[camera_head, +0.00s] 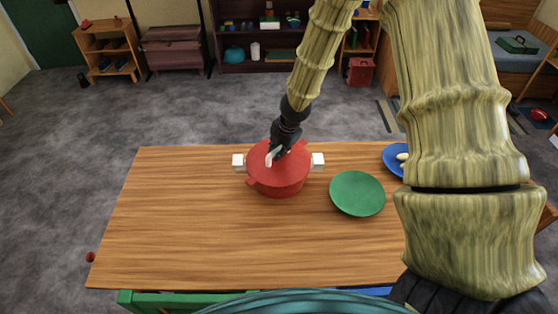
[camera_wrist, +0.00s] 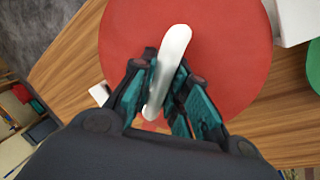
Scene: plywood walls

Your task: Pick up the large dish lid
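The large dish lid (camera_head: 288,168) is round and red and sits on top of a red pot (camera_head: 281,189) near the far edge of the wooden table. Its pale curved handle (camera_wrist: 176,44) stands up at the lid's middle. In the wrist view the red lid (camera_wrist: 225,50) fills the upper middle. My gripper (camera_wrist: 165,68) is over the lid, with one dark and teal finger on each side of the handle. The fingertips look closed against the handle. My gripper (camera_head: 275,154) hides part of the lid in the head view. I see no clear gap between lid and pot.
White blocks stand left (camera_head: 238,162) and right (camera_head: 318,161) of the pot. A green plate (camera_head: 357,193) lies to the right, with a blue plate (camera_head: 393,160) beyond it, partly behind my arm. The left and front of the table (camera_head: 190,225) are clear.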

